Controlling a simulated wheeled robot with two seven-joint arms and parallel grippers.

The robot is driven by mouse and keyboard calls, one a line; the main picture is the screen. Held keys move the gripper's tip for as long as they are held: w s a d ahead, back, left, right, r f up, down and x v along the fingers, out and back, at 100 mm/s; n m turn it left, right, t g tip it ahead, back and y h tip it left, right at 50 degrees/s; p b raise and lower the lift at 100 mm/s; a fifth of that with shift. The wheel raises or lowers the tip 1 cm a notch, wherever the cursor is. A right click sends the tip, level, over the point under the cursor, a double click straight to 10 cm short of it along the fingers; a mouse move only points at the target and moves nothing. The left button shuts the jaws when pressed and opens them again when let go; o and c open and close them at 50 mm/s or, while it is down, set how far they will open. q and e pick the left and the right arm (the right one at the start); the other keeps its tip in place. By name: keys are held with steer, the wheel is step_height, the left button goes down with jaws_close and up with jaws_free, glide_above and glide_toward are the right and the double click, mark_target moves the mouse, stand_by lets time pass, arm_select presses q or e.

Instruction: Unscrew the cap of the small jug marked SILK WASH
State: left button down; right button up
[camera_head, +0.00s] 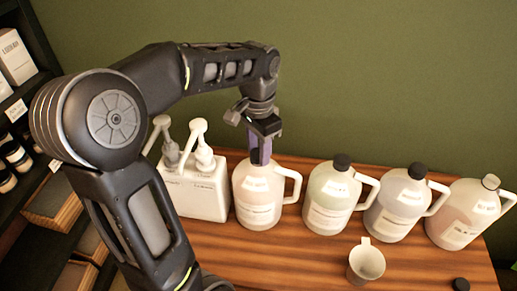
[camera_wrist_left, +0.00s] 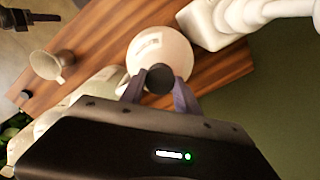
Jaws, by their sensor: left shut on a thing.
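Several small jugs with white labels stand in a row on the table; the label print is too small to read, so I cannot tell which is SILK WASH. My left gripper (camera_head: 261,153) points down at the leftmost jug (camera_head: 258,205), which is pinkish and upright. In the left wrist view its fingers (camera_wrist_left: 160,88) are shut on the sides of this jug's round black cap (camera_wrist_left: 160,78), directly over the jug body (camera_wrist_left: 160,48).
A white two-pump container (camera_head: 196,190) stands close left of the jug. Capped jugs (camera_head: 335,200) (camera_head: 397,207) stand to its right, then an uncapped one (camera_head: 468,215). A cup (camera_head: 366,262) and loose black cap (camera_head: 460,284) are in front. The wooden table (camera_head: 300,265) is clear before the held jug.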

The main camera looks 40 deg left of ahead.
stand_by(0.4)
arm_select(q)
steer(key=n, duration=0.3)
steer(key=shift+n, duration=0.4)
steer(key=n, duration=0.9)
steer(key=shift+r, duration=0.2)
steer(key=shift+r+p, duration=0.3)
steer(key=shift+r, duration=0.55)
